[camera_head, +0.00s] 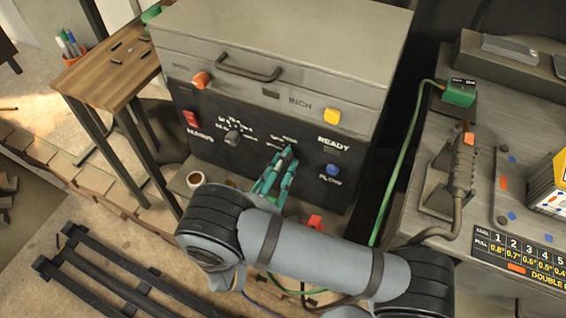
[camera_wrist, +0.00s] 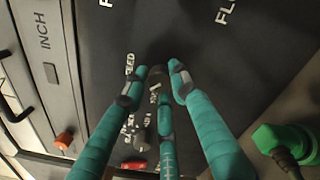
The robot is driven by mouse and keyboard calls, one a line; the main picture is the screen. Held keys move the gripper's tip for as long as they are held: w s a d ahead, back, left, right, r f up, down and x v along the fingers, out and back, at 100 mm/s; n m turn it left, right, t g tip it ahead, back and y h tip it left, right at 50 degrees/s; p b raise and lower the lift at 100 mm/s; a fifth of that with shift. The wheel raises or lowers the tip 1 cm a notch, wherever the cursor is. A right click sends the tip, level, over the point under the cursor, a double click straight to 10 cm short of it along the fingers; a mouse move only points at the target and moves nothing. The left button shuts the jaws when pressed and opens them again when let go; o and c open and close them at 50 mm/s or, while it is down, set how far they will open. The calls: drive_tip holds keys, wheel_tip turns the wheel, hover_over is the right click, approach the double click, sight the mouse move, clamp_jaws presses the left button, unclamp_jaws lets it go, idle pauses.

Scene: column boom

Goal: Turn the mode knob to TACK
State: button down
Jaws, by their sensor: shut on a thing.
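The dark front panel (camera_head: 250,158) of a grey machine carries two dark selector knobs. One knob (camera_head: 232,138) stands free on the left; it also shows in the wrist view (camera_wrist: 140,141). The other is in the middle, mostly hidden by my gripper (camera_head: 285,155). In the wrist view my three teal fingers (camera_wrist: 157,80) close around this middle knob (camera_wrist: 158,73), which shows only in part between the fingertips. The white labels around both knobs are too small and blurred to read, so its setting and the TACK mark cannot be told.
A red switch (camera_head: 190,118), orange knob (camera_head: 201,79), yellow button (camera_head: 332,116) and blue button (camera_head: 332,169) surround it. A handle (camera_head: 250,68) juts out above. A green cable (camera_head: 400,160) hangs right, beside a metal bench (camera_head: 410,205).

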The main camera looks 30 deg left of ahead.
drive_tip(key=shift+d+r+m, duration=0.1)
drive_tip(key=shift+m, duration=0.2)
drive_tip(key=c, duration=1.4)
unclamp_jaws()
drive_tip(key=s+d, duration=0.1)
drive_tip(key=s, duration=1.1)
drive_tip(key=shift+d+f, duration=0.2)
drive_tip(key=shift+w, duration=0.1)
